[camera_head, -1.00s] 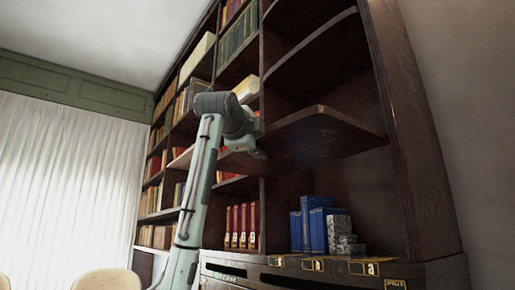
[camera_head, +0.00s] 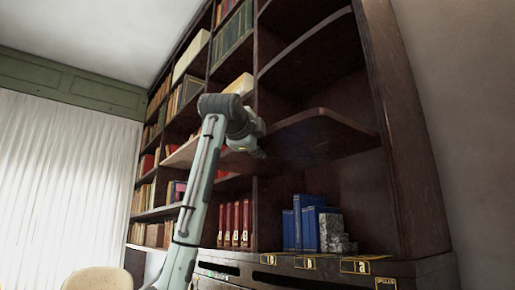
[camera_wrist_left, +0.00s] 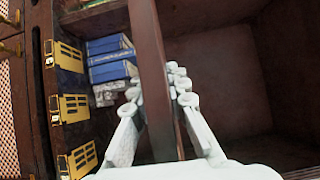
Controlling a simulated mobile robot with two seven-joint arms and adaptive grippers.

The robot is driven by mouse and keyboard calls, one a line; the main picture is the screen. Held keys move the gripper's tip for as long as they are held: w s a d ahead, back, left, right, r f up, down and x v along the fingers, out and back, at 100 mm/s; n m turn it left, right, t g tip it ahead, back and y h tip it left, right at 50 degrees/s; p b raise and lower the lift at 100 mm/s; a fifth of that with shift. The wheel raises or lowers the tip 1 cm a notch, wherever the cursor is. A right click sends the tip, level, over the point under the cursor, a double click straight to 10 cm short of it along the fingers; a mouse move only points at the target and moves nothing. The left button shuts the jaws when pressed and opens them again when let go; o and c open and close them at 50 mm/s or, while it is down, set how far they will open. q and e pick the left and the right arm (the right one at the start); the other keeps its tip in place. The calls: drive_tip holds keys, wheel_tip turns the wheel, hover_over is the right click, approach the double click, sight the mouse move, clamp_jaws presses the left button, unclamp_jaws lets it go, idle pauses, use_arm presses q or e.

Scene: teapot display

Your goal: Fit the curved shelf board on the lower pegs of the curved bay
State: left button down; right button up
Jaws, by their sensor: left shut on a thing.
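The dark brown curved shelf board (camera_head: 322,124) lies across the curved bay, above the blue books, with its rounded front edge outward. My left gripper (camera_head: 258,150) is shut on the board near the bay's left upright. In the left wrist view the board (camera_wrist_left: 150,60) runs between the two pale fingers (camera_wrist_left: 165,95). The curved bay (camera_head: 350,185) has a dark back and a tall right side. The lower pegs cannot be made out, so I cannot tell if the board touches them. My right gripper is not in view.
Blue books (camera_head: 308,222) and a grey patterned block (camera_head: 333,232) stand below the board. A fixed curved shelf (camera_head: 305,40) is above. Yellow labels (camera_head: 312,263) line the ledge. Red books (camera_head: 235,222) fill the bay to the left. Space between board and books is free.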

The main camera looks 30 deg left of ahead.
sight(306, 157)
use_arm(q)
drive_tip(key=shift+w+d+r, duration=0.1)
drive_tip(key=shift+w+d, duration=1)
drive_tip(key=shift+w, duration=1.55)
drive_tip(key=shift+w+d+r, duration=0.1)
drive_tip(key=shift+w+d, duration=1.05)
drive_tip(key=shift+w, duration=1.45)
drive_tip(key=shift+w+d+r, duration=0.1)
drive_tip(key=shift+w+d, duration=1)
drive_tip(key=shift+w, duration=1.55)
